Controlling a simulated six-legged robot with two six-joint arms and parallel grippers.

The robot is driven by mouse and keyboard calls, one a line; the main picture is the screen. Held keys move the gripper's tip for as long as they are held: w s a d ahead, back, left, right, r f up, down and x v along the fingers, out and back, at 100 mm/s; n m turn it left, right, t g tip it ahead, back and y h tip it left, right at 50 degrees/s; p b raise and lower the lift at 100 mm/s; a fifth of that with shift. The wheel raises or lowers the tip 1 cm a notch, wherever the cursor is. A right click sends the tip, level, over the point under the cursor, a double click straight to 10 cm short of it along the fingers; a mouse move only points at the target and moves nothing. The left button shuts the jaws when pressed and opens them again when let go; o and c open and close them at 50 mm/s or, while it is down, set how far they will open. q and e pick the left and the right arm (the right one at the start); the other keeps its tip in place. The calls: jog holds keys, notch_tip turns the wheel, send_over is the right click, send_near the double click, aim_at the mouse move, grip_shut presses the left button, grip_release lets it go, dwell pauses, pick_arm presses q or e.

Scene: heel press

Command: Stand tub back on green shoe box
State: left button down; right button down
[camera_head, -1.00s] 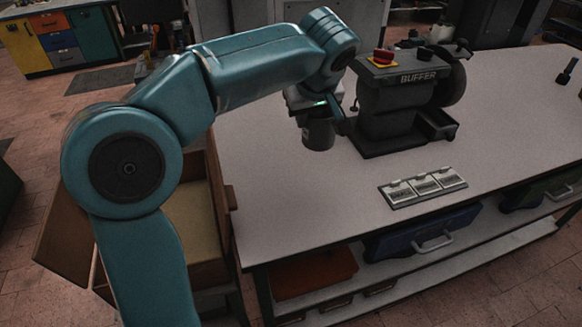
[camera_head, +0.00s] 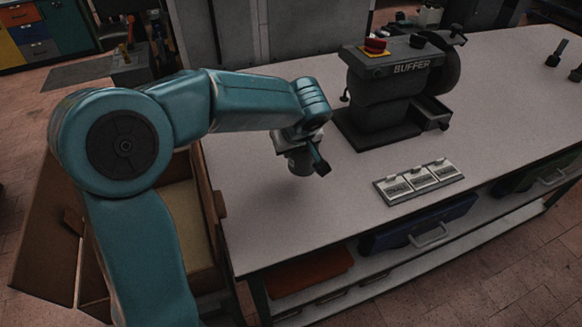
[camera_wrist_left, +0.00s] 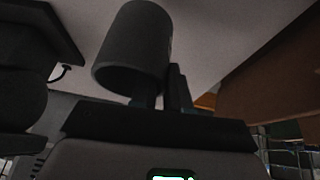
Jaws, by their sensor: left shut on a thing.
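The tub (camera_head: 299,163) is a small dark grey cylinder, partly hidden by my gripper in the head view. It also fills the upper middle of the left wrist view (camera_wrist_left: 132,48). My left gripper (camera_head: 318,163) is shut on the tub and holds it over the left part of the bench, left of the buffer. I cannot tell if the tub's base touches the bench top. I see no green shoe box that I can make out for sure. My right gripper is in neither view.
The buffer (camera_head: 395,90) stands on the bench (camera_head: 260,220). A labelled three-part plate (camera_head: 418,182) lies near the front edge. An open cardboard box (camera_head: 55,235) stands left of the bench. A blue case (camera_head: 420,228) sits on the shelf below.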

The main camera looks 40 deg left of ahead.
aim_at(292, 166)
pick_arm(q)
jog(key=shift+s+f, duration=0.15)
jog(key=shift+f, duration=0.7)
jog(key=shift+a+f, duration=0.1)
jog(key=shift+f, duration=2.65)
jog(key=shift+f, duration=0.1)
jog(key=c, duration=1.1)
grip_release()
